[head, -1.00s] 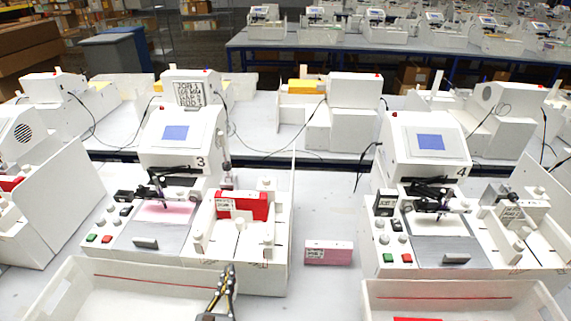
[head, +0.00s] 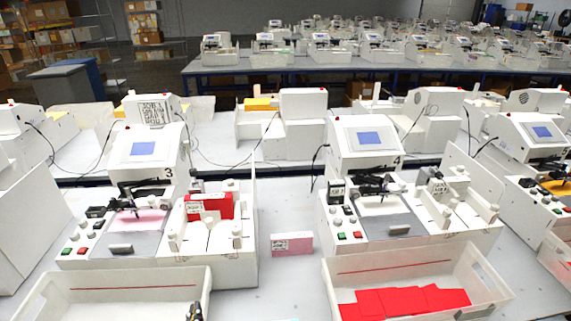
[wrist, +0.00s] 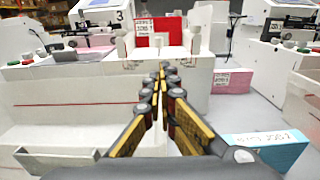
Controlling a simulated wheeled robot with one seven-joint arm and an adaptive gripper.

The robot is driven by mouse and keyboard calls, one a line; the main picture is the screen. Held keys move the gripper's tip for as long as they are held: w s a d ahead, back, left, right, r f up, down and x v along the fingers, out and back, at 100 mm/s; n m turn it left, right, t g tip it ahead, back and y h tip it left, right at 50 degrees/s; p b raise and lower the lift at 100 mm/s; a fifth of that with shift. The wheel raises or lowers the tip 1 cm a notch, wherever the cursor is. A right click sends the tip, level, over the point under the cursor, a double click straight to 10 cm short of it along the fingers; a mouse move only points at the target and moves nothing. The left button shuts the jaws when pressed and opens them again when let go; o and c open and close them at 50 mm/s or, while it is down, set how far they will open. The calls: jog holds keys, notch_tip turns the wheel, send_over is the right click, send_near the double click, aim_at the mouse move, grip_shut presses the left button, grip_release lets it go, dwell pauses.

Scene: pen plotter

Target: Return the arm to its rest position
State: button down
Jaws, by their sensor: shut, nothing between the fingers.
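My gripper (wrist: 162,75) is shut and empty in the wrist view. It points toward plotter station 3, with its fingers over the side of the white bin (wrist: 70,105). In the head view only a small part of my gripper (head: 194,312) shows at the bottom edge, beside the right end of the left bin (head: 140,275). Plotter station 3 (head: 150,148) stands beyond it, with a red box (head: 210,206) in its right-hand tray.
A pink labelled box (head: 291,244) stands between stations 3 and 4 (head: 365,137). A bin (head: 490,285) with red cards (head: 405,300) is at right. A blue labelled box (wrist: 265,148) is close to my gripper's right. More machines stand behind.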

jog(key=s+d+f+m+g+h, duration=0.25)
jog(key=d+f+m+h, duration=0.3)
jog(key=d, duration=0.45)
jog(key=s+d+r+m+g+h, duration=0.1)
jog(key=s+d+m+g+h, duration=0.15)
jog(key=d+m+g, duration=0.45)
jog(key=s+d+r+m+g+h, duration=0.1)
jog(key=s+d+r+m+g, duration=0.15)
jog(key=d+m, duration=0.45)
jog(key=s+d+r+m+y, duration=0.2)
jog(key=d+r+m+y, duration=0.1)
jog(key=d+r+m, duration=0.6)
jog(key=s+d+r+m+y, duration=0.2)
jog(key=d+r+m+y, duration=0.2)
jog(key=d+r+m, duration=0.4)
jog(key=shift+d+r+m, duration=0.35)
jog(key=shift+r, duration=0.35)
